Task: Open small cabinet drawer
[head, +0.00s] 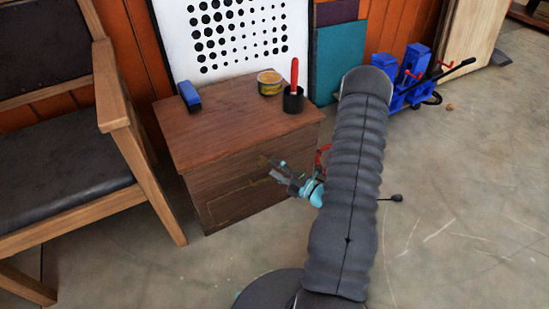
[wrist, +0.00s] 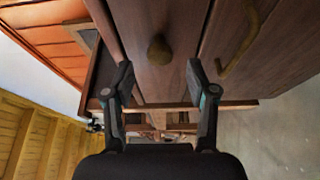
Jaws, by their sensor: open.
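The small wooden cabinet (head: 220,135) stands against the wall, its front towards me. In the wrist view a round brass knob (wrist: 159,49) sits on one drawer front (wrist: 165,15), and a curved brass pull (wrist: 240,40) sits on the neighbouring front to the right. Both drawer fronts look shut. My gripper (head: 276,171) is at the cabinet front, near its right side in the head view. In the wrist view its open fingers (wrist: 159,78) are spread with the knob between and beyond them. They hold nothing, and I see no contact with the knob.
On the cabinet top are a blue brush-like block (head: 189,95), a yellow tin (head: 270,82) and a dark cup (head: 293,101) with a red-handled tool. A wooden chair (head: 120,125) stands close on the left. Blue presses (head: 405,75) stand at the back right.

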